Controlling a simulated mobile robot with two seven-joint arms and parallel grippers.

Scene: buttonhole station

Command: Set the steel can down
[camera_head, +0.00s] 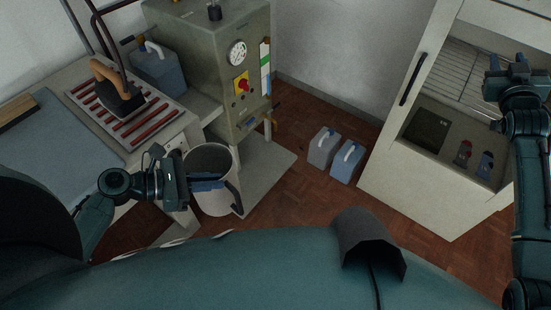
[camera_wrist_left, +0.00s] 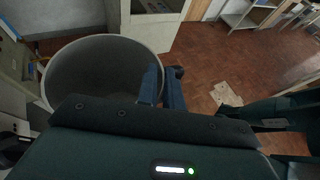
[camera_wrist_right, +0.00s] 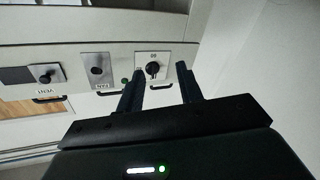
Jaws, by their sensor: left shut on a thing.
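The steel can (camera_head: 211,205) is a wide, open-topped pale cylinder with a dark handle (camera_head: 235,196) on its right side, left of centre in the head view. My left gripper (camera_head: 214,185) reaches across the can and is shut on it. In the left wrist view the can's open mouth (camera_wrist_left: 95,70) lies left of my fingers (camera_wrist_left: 162,88), and the dark handle end shows just beyond them. The exact grip is partly hidden, and I cannot tell whether the can's base touches anything. My right gripper (camera_head: 508,78) is open and empty in front of the white cabinet.
A grey-green machine (camera_head: 215,60) with a gauge and red button stands behind the can. A pale floor plate (camera_head: 268,178) lies beside it. Two jugs (camera_head: 324,148) stand on the wooden floor. An iron (camera_head: 118,92) sits on the left table; a white cabinet (camera_head: 385,165) stands right.

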